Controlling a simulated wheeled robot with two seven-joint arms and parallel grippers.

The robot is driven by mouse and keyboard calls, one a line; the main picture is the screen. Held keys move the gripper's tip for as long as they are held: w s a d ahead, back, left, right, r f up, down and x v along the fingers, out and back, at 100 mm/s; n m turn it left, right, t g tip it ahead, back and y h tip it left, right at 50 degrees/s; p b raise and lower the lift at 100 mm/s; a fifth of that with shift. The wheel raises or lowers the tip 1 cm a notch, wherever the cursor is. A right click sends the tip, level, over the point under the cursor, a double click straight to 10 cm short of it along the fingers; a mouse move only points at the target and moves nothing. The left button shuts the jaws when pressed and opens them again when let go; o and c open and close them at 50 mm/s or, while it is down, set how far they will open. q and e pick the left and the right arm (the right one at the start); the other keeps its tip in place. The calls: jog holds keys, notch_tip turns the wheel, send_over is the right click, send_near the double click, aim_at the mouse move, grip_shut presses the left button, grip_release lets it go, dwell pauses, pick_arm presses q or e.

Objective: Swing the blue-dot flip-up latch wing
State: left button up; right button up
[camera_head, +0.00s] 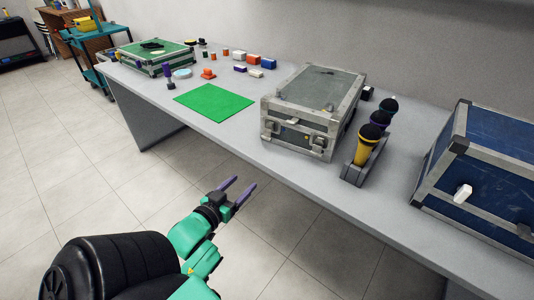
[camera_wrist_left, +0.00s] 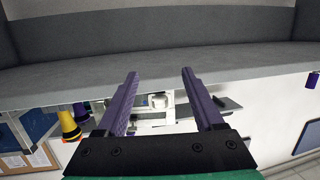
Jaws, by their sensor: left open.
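A grey hard case (camera_head: 318,92) with metal edges stands closed on the table. Its front has a white latch piece (camera_head: 292,121) in the middle and metal latches (camera_head: 271,128) (camera_head: 309,139) at the sides. A blue case (camera_head: 490,165) at the right has a white latch piece (camera_head: 463,193) on its front. I cannot make out a blue dot on any latch. My left gripper (camera_head: 239,184) has purple fingers, open and empty, in front of the table edge, apart from both cases. In the left wrist view, a white piece (camera_wrist_left: 158,101) shows between its fingers (camera_wrist_left: 159,73). My right gripper is not in view.
Microphones stand in a dark holder (camera_head: 353,175) between the cases; a yellow one (camera_head: 365,150) is nearest. A green mat (camera_head: 214,102) lies left of the grey case. Small blocks and a green-topped case (camera_head: 140,57) are farther left. The floor before the table is clear.

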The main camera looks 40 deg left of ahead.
pick_arm(q)
jog(key=t+b, duration=0.1)
jog(key=t, duration=0.1)
send_near(266, 137)
jog(key=w+b, duration=0.1)
jog(key=w, duration=0.2)
jog(key=w+a+b, duration=0.1)
jog(key=w+b, duration=0.1)
jog(key=w, duration=0.1)
jog(key=w+b, duration=0.2)
jog(key=w, duration=0.2)
jog(key=shift+w+a+f, duration=0.1)
jog(key=shift+a, duration=0.25)
grip_shut()
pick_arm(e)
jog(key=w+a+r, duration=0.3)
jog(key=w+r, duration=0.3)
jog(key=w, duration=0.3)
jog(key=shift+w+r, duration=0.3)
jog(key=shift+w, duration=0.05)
